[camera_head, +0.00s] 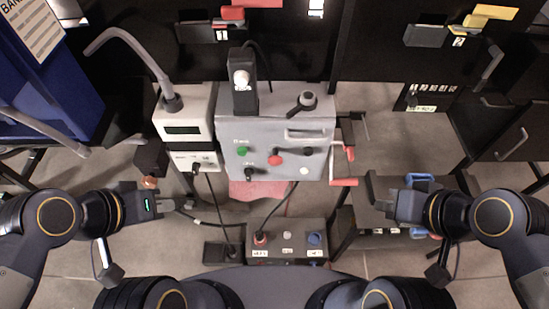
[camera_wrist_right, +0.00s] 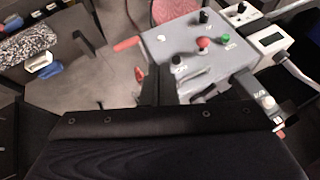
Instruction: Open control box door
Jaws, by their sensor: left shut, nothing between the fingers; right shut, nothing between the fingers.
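The control box (camera_head: 265,178) is grey, and its front carries green, red, white and black knobs and buttons. A light bar handle (camera_head: 307,134) sits near the upper right of that front, which looks closed. The box (camera_wrist_right: 165,45) also shows in the right wrist view, with the handle (camera_wrist_right: 197,80) near its lower edge. My left gripper (camera_head: 168,205) is shut and empty, left of and below the box. My right gripper (camera_head: 372,190) is shut and empty, to the right of and below the box. Its dark fingers (camera_wrist_right: 154,85) show beside the box in the wrist view, apparently apart from the handle.
Red-handled levers (camera_head: 344,182) stick out at the box's right side. A white device with a display (camera_head: 184,130) stands at its left. A smaller grey button box (camera_head: 286,238) with cables sits in front. Blue-handled items (camera_head: 419,180) lie near my right gripper.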

